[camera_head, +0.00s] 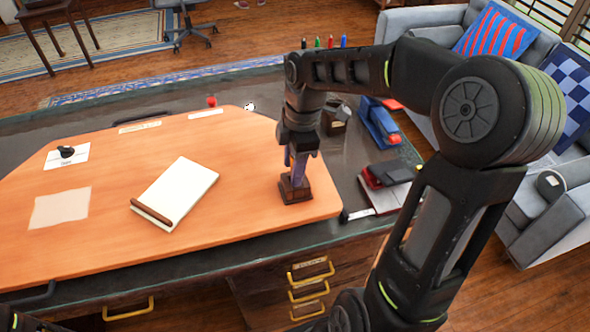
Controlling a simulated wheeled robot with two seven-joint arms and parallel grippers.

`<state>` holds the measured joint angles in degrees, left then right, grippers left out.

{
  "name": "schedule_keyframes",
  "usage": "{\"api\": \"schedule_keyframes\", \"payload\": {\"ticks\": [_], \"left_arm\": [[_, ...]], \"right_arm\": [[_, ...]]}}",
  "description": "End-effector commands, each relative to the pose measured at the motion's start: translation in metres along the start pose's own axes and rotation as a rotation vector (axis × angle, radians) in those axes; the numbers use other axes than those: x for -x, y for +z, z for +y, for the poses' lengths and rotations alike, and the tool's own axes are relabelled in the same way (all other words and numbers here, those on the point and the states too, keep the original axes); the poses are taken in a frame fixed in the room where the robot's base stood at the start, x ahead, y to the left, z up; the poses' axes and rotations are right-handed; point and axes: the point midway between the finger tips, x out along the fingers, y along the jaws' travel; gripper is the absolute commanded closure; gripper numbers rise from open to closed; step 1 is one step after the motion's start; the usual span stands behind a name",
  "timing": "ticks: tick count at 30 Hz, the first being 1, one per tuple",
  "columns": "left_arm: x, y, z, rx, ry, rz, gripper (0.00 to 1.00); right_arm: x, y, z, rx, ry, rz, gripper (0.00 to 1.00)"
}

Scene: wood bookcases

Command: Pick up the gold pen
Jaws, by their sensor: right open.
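My right gripper (297,167) points down over the right part of the orange desk top (240,200). It is open, with its fingers just above or at a small dark wooden holder (295,190). I cannot make out the gold pen; it may be hidden by the fingers or too small to see. Whether the fingers touch anything at the holder cannot be told. My left gripper is not in view.
A notepad (183,190) lies left of the holder. A blue stapler-like object (379,122) and a dark red and black object (388,174) sit to the right. A black item on a white card (67,153) is at far left. The desk's middle front is clear.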

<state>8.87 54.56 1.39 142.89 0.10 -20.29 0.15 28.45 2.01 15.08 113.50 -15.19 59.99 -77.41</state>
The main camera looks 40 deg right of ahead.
Motion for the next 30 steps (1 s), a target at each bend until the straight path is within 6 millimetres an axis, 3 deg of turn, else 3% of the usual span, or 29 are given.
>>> {"api": "schedule_keyframes", "payload": {"ticks": [12, 27, 30], "left_arm": [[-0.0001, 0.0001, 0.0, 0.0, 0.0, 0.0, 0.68], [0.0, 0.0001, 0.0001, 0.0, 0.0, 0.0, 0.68], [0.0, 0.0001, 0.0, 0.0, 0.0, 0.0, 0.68]], "right_arm": [[0.0004, 0.0, 0.0001, 0.0, 0.0, 0.0, 0.58], [0.0004, 0.0, 0.0001, 0.0, 0.0, 0.0, 0.99], [0.0004, 0.0, 0.0001, 0.0, 0.0, 0.0, 1.0]]}}
